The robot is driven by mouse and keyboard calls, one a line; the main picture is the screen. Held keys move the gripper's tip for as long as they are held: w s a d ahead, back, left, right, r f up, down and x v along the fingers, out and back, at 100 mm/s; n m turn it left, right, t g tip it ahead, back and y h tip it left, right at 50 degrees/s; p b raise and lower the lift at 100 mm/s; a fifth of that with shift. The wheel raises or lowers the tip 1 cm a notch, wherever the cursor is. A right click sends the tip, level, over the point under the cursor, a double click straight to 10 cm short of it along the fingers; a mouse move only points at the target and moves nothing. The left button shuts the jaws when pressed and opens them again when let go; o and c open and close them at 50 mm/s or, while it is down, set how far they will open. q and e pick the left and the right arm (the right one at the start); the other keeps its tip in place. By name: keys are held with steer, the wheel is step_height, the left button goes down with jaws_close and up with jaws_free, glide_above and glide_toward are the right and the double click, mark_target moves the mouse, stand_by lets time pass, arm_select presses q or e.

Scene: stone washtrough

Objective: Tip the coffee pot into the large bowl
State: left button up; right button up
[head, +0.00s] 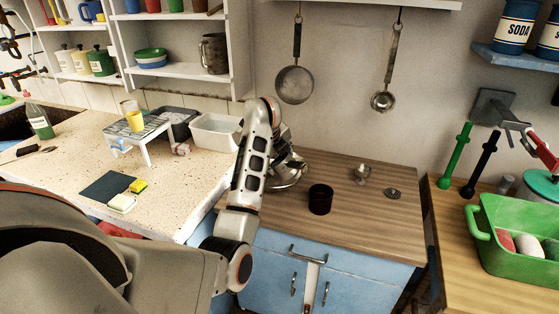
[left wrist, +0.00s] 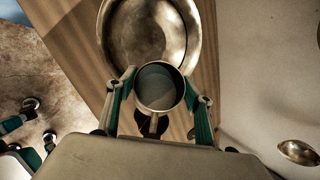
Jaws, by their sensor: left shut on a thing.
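The coffee pot (left wrist: 160,88) is a small metal vessel whose round mouth faces the camera in the left wrist view. A handle shows below its rim. My left gripper (left wrist: 158,92) is shut on it, one finger on each side. The large bowl (left wrist: 152,30), a wide brassy metal dish, shows just beyond the pot in that view. In the head view my left gripper (head: 288,166) is over the bowl (head: 287,182) at the left of the wooden counter, and my arm hides part of both. Jointed teal parts (left wrist: 30,130), perhaps my right gripper, show at lower left in the left wrist view.
A dark cup (head: 320,199) stands right of the bowl. A small metal goblet (head: 362,174) and a small dark metal piece (head: 393,193) are farther right. Two pans hang on the wall behind. A white basin (head: 215,132) stands to the left. The counter's front right is clear.

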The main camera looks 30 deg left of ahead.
arm_select(q)
steer(key=shift+a, duration=0.15)
steer(key=shift+a+h+b, duration=0.1)
steer(key=shift+h+b, duration=0.25)
steer(key=shift+h, duration=0.05)
steer(key=shift+s+a+t, duration=0.1)
steer(key=shift+t, duration=0.2)
stand_by(0.3)
steer(key=shift+a+f+n+h+b, duration=0.1)
steer(key=shift+a+n+h+b, duration=0.05)
steer(key=shift+n+h+b, duration=0.2)
stand_by(0.9)
steer(key=shift+s+a+f+t+h+b, duration=0.15)
steer(key=shift+a+t+h+b, duration=0.2)
steer(key=shift+h+b, duration=0.15)
steer(key=shift+s+a+f+n+t+h+b, duration=0.15)
steer(key=shift+n+h+b, duration=0.1)
steer(key=shift+h, duration=0.15)
steer(key=shift+w+a+f+n+t+h+b, duration=0.1)
steer(key=shift+h+b, duration=0.15)
steer(key=shift+h, duration=0.1)
stand_by(1.5)
